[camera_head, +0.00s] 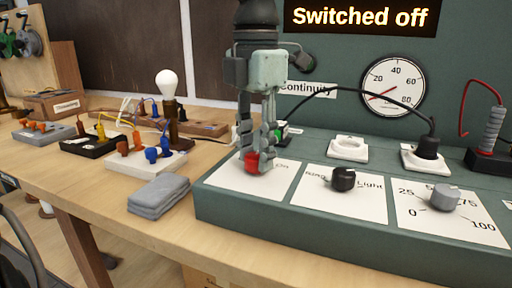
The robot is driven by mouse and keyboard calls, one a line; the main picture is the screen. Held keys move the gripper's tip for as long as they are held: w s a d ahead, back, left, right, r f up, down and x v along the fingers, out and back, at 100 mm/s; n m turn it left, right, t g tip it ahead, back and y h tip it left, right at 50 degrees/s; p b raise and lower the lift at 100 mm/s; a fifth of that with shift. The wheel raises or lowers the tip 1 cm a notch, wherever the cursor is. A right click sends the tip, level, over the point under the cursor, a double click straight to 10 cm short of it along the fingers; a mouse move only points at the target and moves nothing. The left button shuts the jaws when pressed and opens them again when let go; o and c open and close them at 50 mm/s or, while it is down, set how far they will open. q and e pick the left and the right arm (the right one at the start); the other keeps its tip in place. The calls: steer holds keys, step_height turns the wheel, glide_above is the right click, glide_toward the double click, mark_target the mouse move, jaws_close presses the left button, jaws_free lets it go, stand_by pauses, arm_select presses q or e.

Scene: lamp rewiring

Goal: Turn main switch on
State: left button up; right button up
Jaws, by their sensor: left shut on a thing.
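My left gripper (258,158) points down at the left end of the green control panel (225,217). Its fingers are shut on a red knob (251,161) that stands on a white label plate (228,177); the fingers hide most of the knob and part of the plate's lettering. This looks like the main switch. A lit sign (360,17) above the panel reads "Switched off". My right gripper is not in view.
The panel also carries a black knob (343,179), a grey dial (445,198), a socket (348,147), a plugged-in black plug (428,147) and a round gauge (393,87). A folded grey cloth (159,196), a bulb (167,84) and several connectors stand left.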

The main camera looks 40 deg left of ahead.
arm_select(q)
steer(key=shift+m, duration=0.9)
steer(key=m, duration=0.2)
steer(key=shift+m, duration=0.4)
steer(key=m+p, duration=0.1)
steer(key=m, duration=0.3)
steer(key=shift+m, duration=1.2)
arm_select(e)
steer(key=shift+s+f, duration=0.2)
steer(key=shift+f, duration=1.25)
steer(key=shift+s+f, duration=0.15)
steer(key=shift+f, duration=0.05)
arm_select(q)
steer(key=o, duration=1.2)
steer(key=shift+c, duration=0.2)
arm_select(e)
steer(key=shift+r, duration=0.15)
